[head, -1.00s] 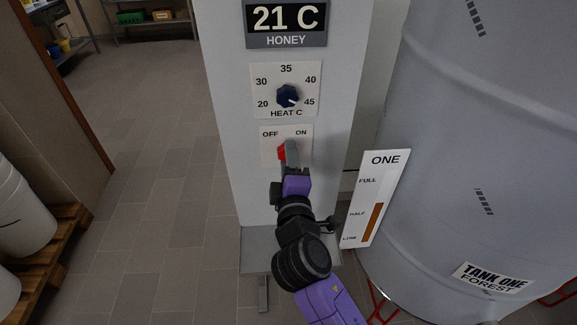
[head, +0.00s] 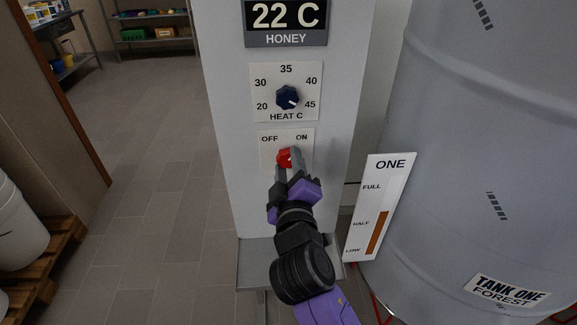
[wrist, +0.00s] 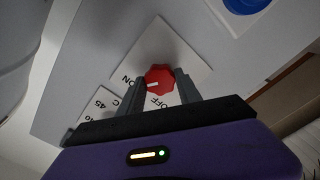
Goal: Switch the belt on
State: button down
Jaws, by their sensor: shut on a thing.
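A red knob (head: 284,157) sits on a white plate (head: 306,147) marked OFF on the left and ON on the right, on the front of a grey cabinet. My gripper (head: 285,171) reaches up from below, its two fingers on either side of the knob and shut on it. In the wrist view the red knob (wrist: 159,79) lies between the fingertips, and its white pointer mark shows on the face, toward the ON side. The fingers hide part of the knob in the head view.
A large grey tank (head: 470,150) with a level gauge (head: 381,207) stands close on the right. Open tiled floor (head: 165,160) lies to the left.

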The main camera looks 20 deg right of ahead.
jog(key=shift+f, duration=0.1)
jog(key=c, duration=0.8)
grip_release()
jog(key=v, duration=0.8)
jog(key=shift+w, duration=0.1)
